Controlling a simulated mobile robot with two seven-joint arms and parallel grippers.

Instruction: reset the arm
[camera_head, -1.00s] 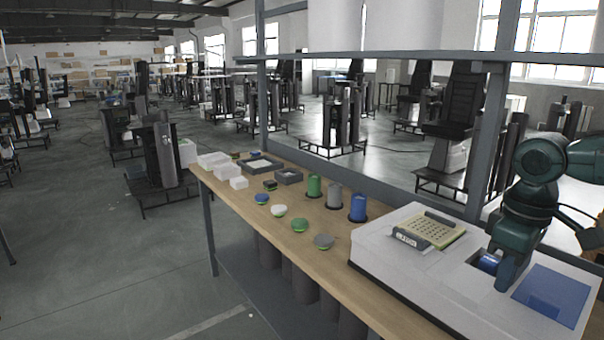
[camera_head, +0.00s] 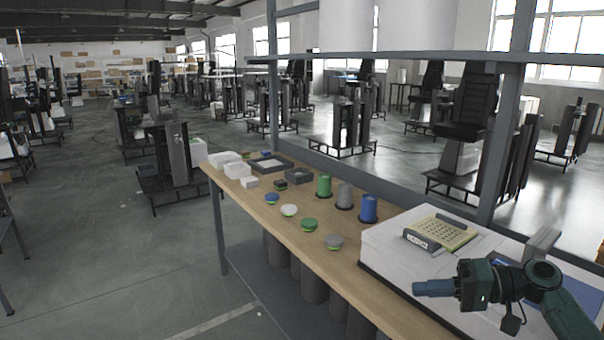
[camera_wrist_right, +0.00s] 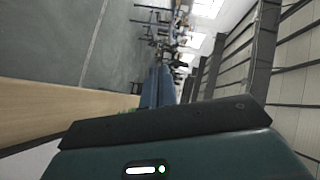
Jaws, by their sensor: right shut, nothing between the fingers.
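My right arm comes in from the right edge of the head view. Its dark green gripper (camera_head: 432,287) points left, above the front part of the white machine. The blue fingers are shut and hold nothing. In the right wrist view the blue fingers (camera_wrist_right: 158,88) show as one narrow strip beyond the dark gripper body. My left gripper is in neither view.
The white machine (camera_head: 386,240) stands on the wooden bench (camera_head: 268,221), bearing a yellow keypad (camera_head: 440,233). Green, grey and blue (camera_head: 368,208) cylinders and several small round pieces stand left of it. A shelf post (camera_head: 505,140) rises behind.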

